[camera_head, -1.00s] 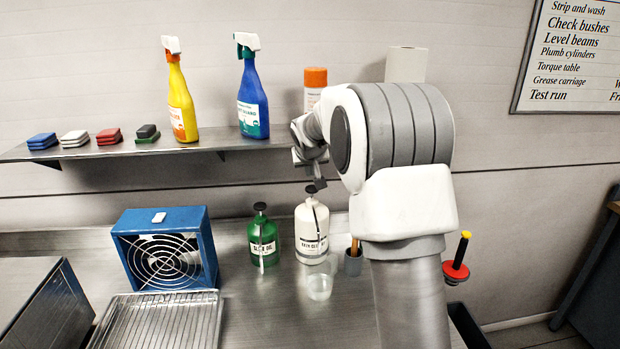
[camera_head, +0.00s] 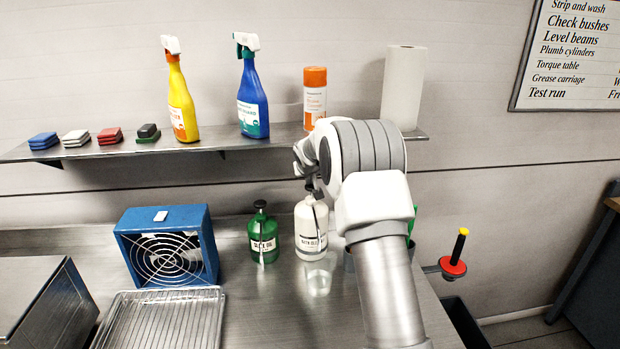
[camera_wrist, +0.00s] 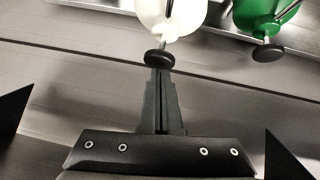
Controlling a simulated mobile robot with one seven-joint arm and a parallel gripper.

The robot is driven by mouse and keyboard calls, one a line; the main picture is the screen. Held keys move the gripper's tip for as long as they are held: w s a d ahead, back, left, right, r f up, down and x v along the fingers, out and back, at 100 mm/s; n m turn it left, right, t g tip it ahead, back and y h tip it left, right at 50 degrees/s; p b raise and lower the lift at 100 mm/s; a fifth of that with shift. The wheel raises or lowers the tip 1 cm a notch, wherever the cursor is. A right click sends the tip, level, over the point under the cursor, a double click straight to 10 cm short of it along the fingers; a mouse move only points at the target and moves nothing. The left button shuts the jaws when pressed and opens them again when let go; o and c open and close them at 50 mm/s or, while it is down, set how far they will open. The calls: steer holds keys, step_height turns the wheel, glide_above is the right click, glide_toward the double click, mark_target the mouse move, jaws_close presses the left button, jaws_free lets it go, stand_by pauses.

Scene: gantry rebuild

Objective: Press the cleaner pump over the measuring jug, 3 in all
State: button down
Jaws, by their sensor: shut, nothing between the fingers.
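A white pump bottle (camera_head: 307,240) with a black pump head stands on the steel bench; its label is too small to read surely. A green pump bottle (camera_head: 262,238) stands to its left. The clear measuring jug (camera_head: 318,280) stands in front of the white bottle, and I cannot make out its contents. My gripper (camera_head: 311,184) is shut and empty, at the white bottle's pump head. In the wrist view, the shut fingertips (camera_wrist: 160,72) lie at the edge of the round black pump head (camera_wrist: 159,58); I cannot tell whether they touch it.
A blue fan box (camera_head: 168,247) and a wire rack (camera_head: 160,318) stand left. Above, a shelf (camera_head: 210,143) carries a yellow spray bottle (camera_head: 181,100), a blue one (camera_head: 251,95), an orange-capped can (camera_head: 315,95) and a paper roll (camera_head: 403,85). My arm hides the bench's right part.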

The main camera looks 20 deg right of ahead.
mark_target(310, 190)
steer(key=shift+s+f+b, duration=0.1)
steer(key=shift+f+b, duration=1.5)
steer(key=shift+f, duration=0.15)
